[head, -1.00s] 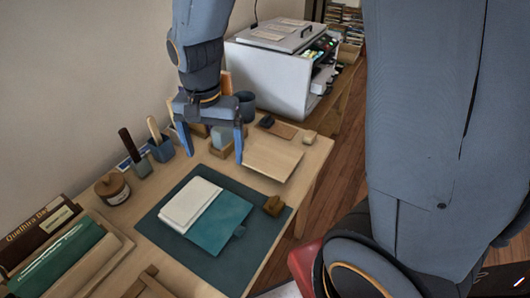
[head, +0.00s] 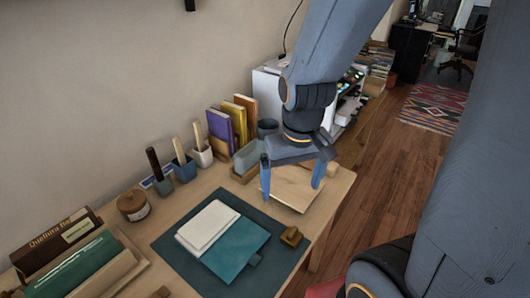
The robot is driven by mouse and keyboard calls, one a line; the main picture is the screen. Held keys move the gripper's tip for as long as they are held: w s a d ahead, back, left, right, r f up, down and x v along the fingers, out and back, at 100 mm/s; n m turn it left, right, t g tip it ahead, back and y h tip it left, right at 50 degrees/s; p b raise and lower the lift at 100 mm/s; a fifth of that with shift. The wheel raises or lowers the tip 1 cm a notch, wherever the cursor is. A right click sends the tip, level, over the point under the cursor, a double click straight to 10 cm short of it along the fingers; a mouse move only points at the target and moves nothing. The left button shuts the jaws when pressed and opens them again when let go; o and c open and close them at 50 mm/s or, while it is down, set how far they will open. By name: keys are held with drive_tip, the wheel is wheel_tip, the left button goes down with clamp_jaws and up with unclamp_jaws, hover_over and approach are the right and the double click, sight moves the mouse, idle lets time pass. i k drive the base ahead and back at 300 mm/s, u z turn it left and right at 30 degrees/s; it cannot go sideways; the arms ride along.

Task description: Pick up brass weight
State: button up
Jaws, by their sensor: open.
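A small brass-coloured block with a raised top, which looks like the brass weight (head: 291,237), sits at the right edge of the dark teal mat (head: 176,250) on the wooden desk. My gripper (head: 291,193) points down with its two blue fingers apart and nothing between them. It is above the thin wooden board (head: 293,189), behind the brass weight in the picture and apart from it. The weight is in full view.
A teal folder (head: 238,250) with white paper (head: 207,228) lies on the mat left of the weight. Pen cups, a lidded jar (head: 133,205) and upright books (head: 221,131) line the wall side. A white machine (head: 265,90) stands behind. Wooden floor is open to the right.

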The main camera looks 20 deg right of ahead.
sight(290, 237)
drive_tip(key=z, duration=0.65)
drive_tip(key=k, duration=1.15)
drive_tip(key=u, duration=1.1)
drive_tip(key=i, duration=0.55)
drive_tip(key=u, duration=0.05)
